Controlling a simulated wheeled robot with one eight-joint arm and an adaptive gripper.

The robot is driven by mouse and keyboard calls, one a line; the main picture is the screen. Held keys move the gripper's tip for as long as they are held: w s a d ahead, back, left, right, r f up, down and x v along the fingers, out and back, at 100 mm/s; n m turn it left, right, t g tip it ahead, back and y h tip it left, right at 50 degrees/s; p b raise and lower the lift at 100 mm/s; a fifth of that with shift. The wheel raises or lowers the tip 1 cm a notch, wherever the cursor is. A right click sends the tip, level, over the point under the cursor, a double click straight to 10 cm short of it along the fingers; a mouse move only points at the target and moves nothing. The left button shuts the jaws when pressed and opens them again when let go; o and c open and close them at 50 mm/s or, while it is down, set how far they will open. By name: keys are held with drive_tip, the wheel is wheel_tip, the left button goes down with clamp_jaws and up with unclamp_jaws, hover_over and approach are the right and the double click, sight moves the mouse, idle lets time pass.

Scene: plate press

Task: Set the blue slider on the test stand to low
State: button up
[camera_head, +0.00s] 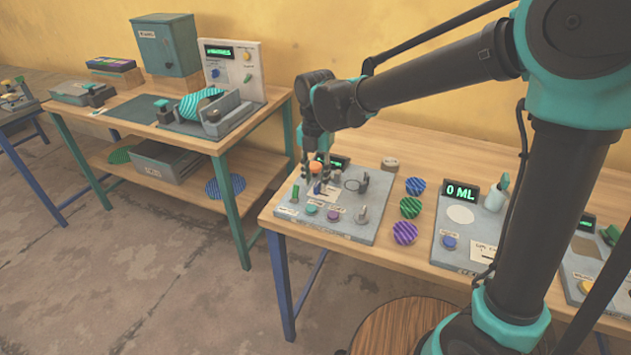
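A grey panel (340,226) at the left end of the near wooden table carries several small controls, and I take it for the test stand. A small blue control (317,188), likely the blue slider, stands on the panel's upper left part, just below an orange knob (316,167). My gripper (319,176) points down over this part of the panel, close around or in front of the orange and blue parts. Its fingers partly hide them. I cannot tell whether it touches the slider or how far its fingers are apart. The slider's track and setting marks are too small to read.
The panel also has a green control (294,194), a purple button (333,216) and a grey lever (361,215). Striped discs (410,207) lie to its right, before a "0 ML" unit (460,193). Another table (120,112) stands at left, with bare floor before it.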

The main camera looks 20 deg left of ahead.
sight(316, 184)
wheel_tip(316, 184, up, 10)
drive_tip(key=shift+r, duration=0.15)
